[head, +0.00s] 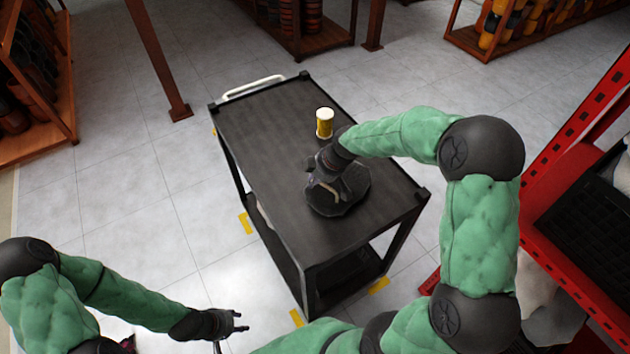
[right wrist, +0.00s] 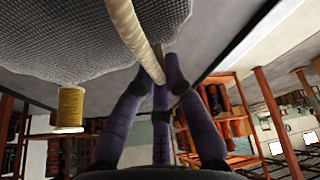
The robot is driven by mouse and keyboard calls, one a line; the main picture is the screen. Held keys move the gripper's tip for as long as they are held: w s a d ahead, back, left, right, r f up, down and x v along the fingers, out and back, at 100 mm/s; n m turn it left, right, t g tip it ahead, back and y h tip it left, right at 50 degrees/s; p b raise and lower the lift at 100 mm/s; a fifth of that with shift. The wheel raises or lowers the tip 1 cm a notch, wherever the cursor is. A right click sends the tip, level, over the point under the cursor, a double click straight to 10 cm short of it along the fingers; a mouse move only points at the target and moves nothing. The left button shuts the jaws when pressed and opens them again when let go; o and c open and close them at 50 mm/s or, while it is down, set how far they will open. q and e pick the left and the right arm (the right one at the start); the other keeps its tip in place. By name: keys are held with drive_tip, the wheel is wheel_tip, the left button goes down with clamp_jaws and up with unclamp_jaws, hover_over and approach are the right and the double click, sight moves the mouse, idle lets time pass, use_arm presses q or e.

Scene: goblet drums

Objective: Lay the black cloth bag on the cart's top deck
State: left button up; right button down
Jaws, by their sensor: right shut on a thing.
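The black cloth bag (head: 340,203) is a dark, rounded shape on the top deck of the black cart (head: 270,125), towards its near right part. I cannot tell if its full weight rests there. In the right wrist view its grey-black mesh cloth (right wrist: 60,40) fills the upper left, with a cream cord handle (right wrist: 130,30) running between my fingers. My right gripper (head: 322,184) is shut on that handle, just above the bag and partly covering it. My left gripper (head: 241,321) is empty, fingers apart, low beside the cart's near left side.
A yellow spool with a white top (head: 324,123) stands on the deck just behind the bag. The deck's left and far parts are clear. A white handle (head: 253,87) is at the cart's far end. A red rack (head: 577,150) stands at right; wooden shelves stand at back and left.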

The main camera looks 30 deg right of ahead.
drive_tip(key=shift+f, duration=0.2)
drive_tip(key=c, duration=1.3)
unclamp_jaws()
drive_tip(key=shift+r, duration=0.1)
drive_tip(key=shift+r, duration=0.25)
drive_tip(key=p+v, duration=0.2)
drive_tip(key=v, duration=0.9)
drive_tip(key=shift+s+d+r, duration=0.1)
drive_tip(key=shift+s+r, duration=0.1)
drive_tip(key=shift+r, duration=0.05)
